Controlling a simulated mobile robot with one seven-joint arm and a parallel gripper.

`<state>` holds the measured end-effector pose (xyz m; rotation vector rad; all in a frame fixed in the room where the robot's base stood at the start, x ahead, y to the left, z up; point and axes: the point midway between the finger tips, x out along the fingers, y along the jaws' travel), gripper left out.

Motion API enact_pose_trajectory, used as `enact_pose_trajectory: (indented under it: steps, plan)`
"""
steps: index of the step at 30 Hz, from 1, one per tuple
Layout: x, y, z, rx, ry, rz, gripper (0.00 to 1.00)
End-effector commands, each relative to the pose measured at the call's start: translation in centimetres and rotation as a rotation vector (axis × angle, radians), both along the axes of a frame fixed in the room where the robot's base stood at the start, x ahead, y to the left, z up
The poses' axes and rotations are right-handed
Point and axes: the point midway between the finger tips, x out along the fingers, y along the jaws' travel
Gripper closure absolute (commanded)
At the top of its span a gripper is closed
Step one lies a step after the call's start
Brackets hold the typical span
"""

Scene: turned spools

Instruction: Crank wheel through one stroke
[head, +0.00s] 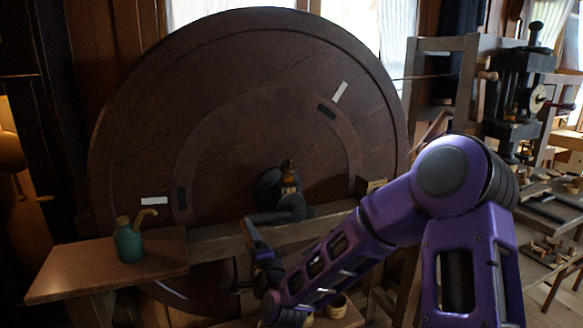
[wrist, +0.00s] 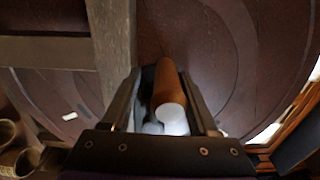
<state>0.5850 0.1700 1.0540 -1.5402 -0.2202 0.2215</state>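The large dark wooden wheel (head: 245,130) stands upright and fills the middle of the head view. A dark crank arm (head: 278,215) reaches left from its hub (head: 268,188). My gripper (head: 250,230) is at the left end of this arm, in front of the wheel. In the wrist view, a brown rounded crank handle (wrist: 168,90) with a pale end lies between the fingers of my gripper (wrist: 165,85). The fingers lie close along both its sides; whether they press on it I cannot tell. My gripper hides the handle in the head view.
A wooden beam (head: 225,241) crosses the wheel's lower front. A green oil can (head: 130,242) stands on a wooden shelf (head: 70,275) at left. Pale marks (head: 154,201) show on the wheel. A dark press-like machine (head: 520,90) and a cluttered bench (head: 545,215) are at right.

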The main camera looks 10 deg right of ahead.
Motion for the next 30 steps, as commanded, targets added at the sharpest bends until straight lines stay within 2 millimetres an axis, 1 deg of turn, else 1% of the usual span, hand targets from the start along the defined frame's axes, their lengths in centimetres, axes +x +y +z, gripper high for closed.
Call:
enact_pose_trajectory:
  steps: [1, 17, 21, 30]
  plan:
    - [0.0, -0.2, 0.7, 0.024, 0.012, -0.004, 0.45]
    - [0.4, -1.3, 6.0, 0.366, 0.095, -0.001, 0.45]
    - [0.7, -1.9, 7.6, 0.457, 0.113, 0.0, 0.45]
    - [1.2, -3.6, 10.1, 0.647, 0.166, 0.0, 0.45]
